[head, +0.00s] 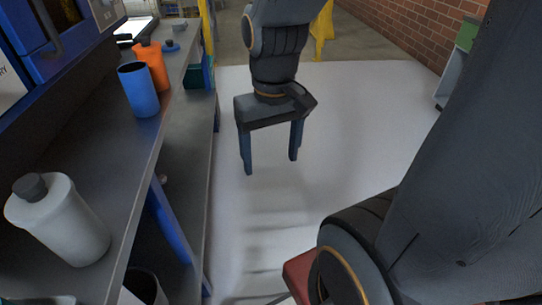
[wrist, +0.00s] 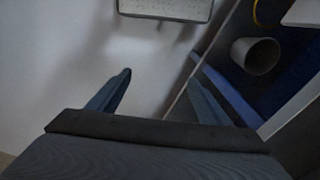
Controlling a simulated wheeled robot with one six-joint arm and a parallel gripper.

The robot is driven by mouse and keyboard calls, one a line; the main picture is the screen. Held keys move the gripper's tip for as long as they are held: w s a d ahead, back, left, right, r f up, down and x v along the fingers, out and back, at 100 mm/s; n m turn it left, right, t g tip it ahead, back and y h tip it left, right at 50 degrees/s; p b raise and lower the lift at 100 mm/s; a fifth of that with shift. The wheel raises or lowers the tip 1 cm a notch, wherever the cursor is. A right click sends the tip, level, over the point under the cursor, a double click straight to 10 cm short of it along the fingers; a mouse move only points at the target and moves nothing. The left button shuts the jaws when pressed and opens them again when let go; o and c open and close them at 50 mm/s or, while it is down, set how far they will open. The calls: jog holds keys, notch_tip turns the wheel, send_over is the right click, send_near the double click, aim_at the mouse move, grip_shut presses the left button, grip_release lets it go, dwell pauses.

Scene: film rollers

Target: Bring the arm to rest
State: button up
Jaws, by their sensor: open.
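My gripper (head: 271,160) hangs pointing down over the light floor, to the right of the shelf bench. Its two blue fingers are spread apart with nothing between them. In the wrist view, my gripper (wrist: 163,88) also shows open and empty, with the floor behind the fingers. My arm comes in from the right of the head view, and part of it is close to the camera.
A dark shelf bench (head: 122,158) runs along the left. On it stand a grey bottle (head: 62,222), a blue cup (head: 139,90) and an orange bottle (head: 152,66). A grey cup (wrist: 256,56) shows in the wrist view. The floor (head: 350,120) is clear.

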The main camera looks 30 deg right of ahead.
jog(key=shift+s+a+r, duration=0.15)
jog(key=shift+s+a, duration=0.1)
jog(key=shift+s, duration=0.25)
jog(key=shift+n, duration=0.3)
jog(key=r+p, duration=0.1)
jog(key=p, duration=0.2)
jog(key=r+p, duration=0.2)
jog(key=p, duration=0.1)
jog(key=s+a+r+p, duration=0.1)
jog(key=r+p, duration=0.1)
jog(key=p, duration=0.2)
jog(key=shift+r, duration=0.2)
